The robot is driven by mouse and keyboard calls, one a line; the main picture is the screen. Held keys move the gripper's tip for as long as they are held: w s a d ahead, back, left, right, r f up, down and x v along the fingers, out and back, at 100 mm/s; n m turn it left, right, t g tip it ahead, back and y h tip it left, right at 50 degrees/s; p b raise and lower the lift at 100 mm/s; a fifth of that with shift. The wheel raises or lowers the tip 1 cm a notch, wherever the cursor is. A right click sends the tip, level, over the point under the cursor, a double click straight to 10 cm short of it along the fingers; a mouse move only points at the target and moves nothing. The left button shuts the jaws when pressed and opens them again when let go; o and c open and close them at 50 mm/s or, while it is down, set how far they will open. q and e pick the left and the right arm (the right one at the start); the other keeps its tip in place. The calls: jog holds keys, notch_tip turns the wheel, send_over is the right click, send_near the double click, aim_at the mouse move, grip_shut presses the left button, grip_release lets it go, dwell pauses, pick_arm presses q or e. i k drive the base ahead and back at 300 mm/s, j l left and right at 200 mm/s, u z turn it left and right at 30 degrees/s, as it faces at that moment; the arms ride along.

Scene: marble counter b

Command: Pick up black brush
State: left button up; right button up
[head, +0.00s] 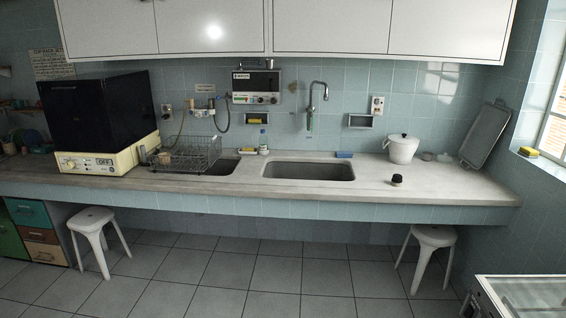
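A small black object (396,178) with a pale lower edge stands on the marble counter, to the right of the sink and near the front edge. It appears to be the black brush, but it is too small to make out bristles. Nothing touches it. Neither of my grippers shows in the head view.
The counter (455,187) is clear around the black object. The sink (308,171) is to its left, and a white pot (401,148) stands behind it. A dish rack (185,156) is further left. White stools (428,243) (95,228) stand below the counter front.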

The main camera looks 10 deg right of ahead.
aim_at(396, 182)
jog(key=i+j+z, duration=0.15)
jog(key=i+z, duration=0.25)
jog(key=i, duration=1.25)
